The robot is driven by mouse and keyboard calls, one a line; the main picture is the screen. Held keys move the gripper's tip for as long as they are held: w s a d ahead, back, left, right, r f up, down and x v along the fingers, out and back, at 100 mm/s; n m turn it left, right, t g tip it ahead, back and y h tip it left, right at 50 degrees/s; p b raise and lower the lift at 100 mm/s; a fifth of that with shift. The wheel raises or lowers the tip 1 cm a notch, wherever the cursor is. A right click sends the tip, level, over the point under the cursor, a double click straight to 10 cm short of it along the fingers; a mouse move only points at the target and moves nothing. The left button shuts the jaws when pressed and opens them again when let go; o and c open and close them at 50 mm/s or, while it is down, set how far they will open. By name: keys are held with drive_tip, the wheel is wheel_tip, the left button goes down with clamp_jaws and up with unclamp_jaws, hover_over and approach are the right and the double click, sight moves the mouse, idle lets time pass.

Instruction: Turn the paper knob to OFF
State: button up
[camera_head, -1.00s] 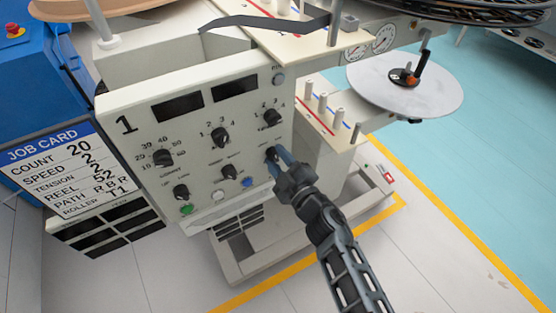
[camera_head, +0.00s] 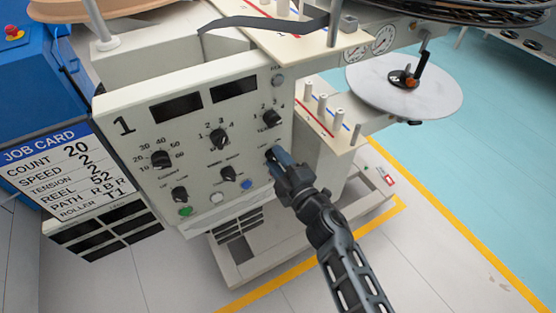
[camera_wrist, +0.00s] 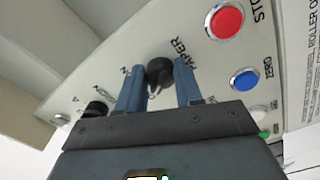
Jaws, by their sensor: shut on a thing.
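The paper knob (camera_wrist: 160,72) is a black round knob on the cream panel of station 1, with the word PAPER beside it in the wrist view. My gripper (camera_wrist: 160,84) has its two blue fingers on either side of this knob and is shut on it. In the head view my gripper (camera_head: 279,158) reaches the right part of the panel (camera_head: 140,100) and hides most of the knob. Part of an ON label shows by the left finger in the wrist view. I cannot clearly read which way the knob points.
A red STOP button (camera_wrist: 225,20) and a blue ZERO button (camera_wrist: 244,79) are close to the right finger. Another black knob (camera_wrist: 97,109) is left of the fingers. More knobs, such as the upper right one (camera_head: 271,118), surround my gripper. A job card (camera_head: 55,170) stands at left.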

drive_tip(key=o, duration=1)
drive_tip(key=shift+o, duration=0.2)
drive_tip(key=p+v, duration=0.2)
drive_tip(key=v, duration=0.5)
drive_tip(key=shift+s+d, duration=0.25)
drive_tip(key=shift+s, duration=0.1)
drive_tip(key=shift+s+f, duration=0.1)
drive_tip(key=s+d+r+m+t+h, duration=0.15)
drive_tip(key=s+d+m, duration=0.25)
drive_tip(key=s, duration=0.4)
drive_tip(key=s+d+r+m+h, duration=0.1)
drive_tip(key=s+d+m+h, duration=0.3)
drive_tip(key=s, duration=0.5)
drive_tip(key=s+d+r+m+h, duration=0.1)
drive_tip(key=s+d+m, duration=0.35)
drive_tip(key=s, duration=0.35)
drive_tip(key=s+d+r+m+g+h, duration=0.1)
drive_tip(key=s+d+r+m, duration=0.2)
drive_tip(key=s+r, duration=0.3)
drive_tip(key=s+d+r+m+h, duration=0.2)
drive_tip(key=s+d+r+m, duration=0.2)
drive_tip(key=s+r, duration=0.3)
drive_tip(key=shift+s+d+g, duration=0.35)
drive_tip(key=shift+s+d, duration=0.45)
drive_tip(key=shift+s, duration=0.3)
